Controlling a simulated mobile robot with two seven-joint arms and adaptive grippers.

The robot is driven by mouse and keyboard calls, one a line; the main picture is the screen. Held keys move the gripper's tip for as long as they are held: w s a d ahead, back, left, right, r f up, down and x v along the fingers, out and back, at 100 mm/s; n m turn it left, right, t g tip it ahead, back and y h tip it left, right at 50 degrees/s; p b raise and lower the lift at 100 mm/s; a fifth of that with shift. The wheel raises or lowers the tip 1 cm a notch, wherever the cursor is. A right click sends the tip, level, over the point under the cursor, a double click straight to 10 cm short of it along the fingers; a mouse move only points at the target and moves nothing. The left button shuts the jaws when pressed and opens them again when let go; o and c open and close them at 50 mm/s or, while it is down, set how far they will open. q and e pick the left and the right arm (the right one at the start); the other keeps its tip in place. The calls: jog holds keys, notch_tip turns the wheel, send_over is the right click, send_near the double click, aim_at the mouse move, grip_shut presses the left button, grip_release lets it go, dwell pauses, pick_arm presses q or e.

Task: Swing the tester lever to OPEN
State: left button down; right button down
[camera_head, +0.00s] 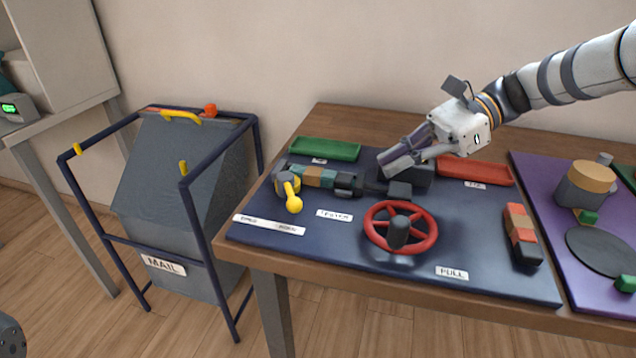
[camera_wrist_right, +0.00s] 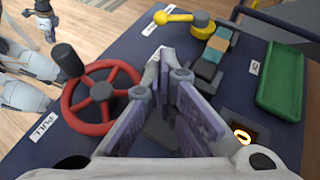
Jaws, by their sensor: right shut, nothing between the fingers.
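The tester lever (camera_head: 293,198) is a yellow arm with a ball end on a grey and yellow hub, at the left of the dark blue mat, near the TESTER label (camera_head: 334,216). Its ball points toward the table's front in the head view. The lever also shows at the top of the right wrist view (camera_wrist_right: 172,18). A banded cord piece (camera_head: 325,177) lies in the fixture beside the hub. My right gripper (camera_head: 386,165) is shut and empty over the mat's back middle, to the right of the lever and apart from it. My left gripper is out of view.
A red handwheel (camera_head: 400,227) stands in front of my right gripper. A green tray (camera_head: 325,149) and a red tray (camera_head: 474,170) lie at the back. Another banded piece (camera_head: 521,235) lies at the mat's right. A mail bin (camera_head: 180,190) stands left of the table.

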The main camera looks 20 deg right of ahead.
aim_at(324, 216)
jog(key=x, duration=1.1)
jog(key=shift+s+a+r, duration=0.15)
jog(key=shift+a+r, duration=0.1)
jog(key=shift+a, duration=0.2)
jog(key=shift+a+f, duration=0.15)
jog(key=shift+a, duration=0.3)
jog(key=shift+a, duration=0.1)
